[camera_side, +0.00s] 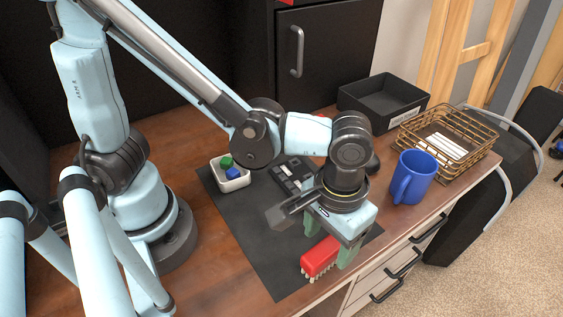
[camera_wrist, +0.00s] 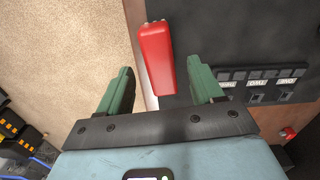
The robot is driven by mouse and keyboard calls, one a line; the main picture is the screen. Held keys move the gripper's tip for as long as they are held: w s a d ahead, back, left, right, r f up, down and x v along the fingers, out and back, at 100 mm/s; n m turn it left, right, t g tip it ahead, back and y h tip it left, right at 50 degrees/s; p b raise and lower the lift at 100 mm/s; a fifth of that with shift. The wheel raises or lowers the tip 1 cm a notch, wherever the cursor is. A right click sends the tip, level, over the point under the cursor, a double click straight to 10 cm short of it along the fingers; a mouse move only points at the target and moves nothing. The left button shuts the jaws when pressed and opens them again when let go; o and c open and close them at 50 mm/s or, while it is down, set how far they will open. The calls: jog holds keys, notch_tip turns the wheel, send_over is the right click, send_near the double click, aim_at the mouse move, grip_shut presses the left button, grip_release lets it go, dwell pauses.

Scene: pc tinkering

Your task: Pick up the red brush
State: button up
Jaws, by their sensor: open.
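The red brush (camera_side: 318,258) lies bristles down near the front edge of the dark mat, its pale bristles showing along the bottom. In the wrist view its smooth red back (camera_wrist: 157,60) lies lengthwise, beyond and between my two fingers. My gripper (camera_side: 329,250) is open above the brush, its green fingers pointing down. In the side view one finger is behind the brush and the other is at its right end. In the wrist view my gripper (camera_wrist: 161,72) has a finger to each side of the brush, with gaps and nothing held.
A blue mug (camera_side: 411,178) stands right of my wrist, with a wire basket (camera_side: 478,146) and black tray (camera_side: 372,110) behind. A white dish (camera_side: 232,184) holds green and blue blocks. A dark switch panel (camera_side: 284,178) lies on the mat (camera_side: 258,240). The table's front edge is close.

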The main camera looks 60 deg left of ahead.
aim_at(327, 247)
jog(key=shift+s+f, duration=0.1)
jog(key=shift+f, duration=2.25)
jog(key=c, duration=1.1)
jog(key=shift+r, duration=0.75)
notch_tip(327, 247, up, 2)
jog(key=shift+r, duration=0.25)
jog(key=s+d+r, duration=0.1)
jog(key=s+r, duration=0.1)
jog(key=s, duration=0.1)
jog(key=s+d+r, duration=0.1)
jog(key=s+r, duration=0.1)
jog(key=s, duration=0.2)
jog(key=s+d+r, duration=0.1)
jog(key=s+r, duration=0.2)
jog(key=s, duration=0.1)
jog(key=shift+d, duration=0.25)
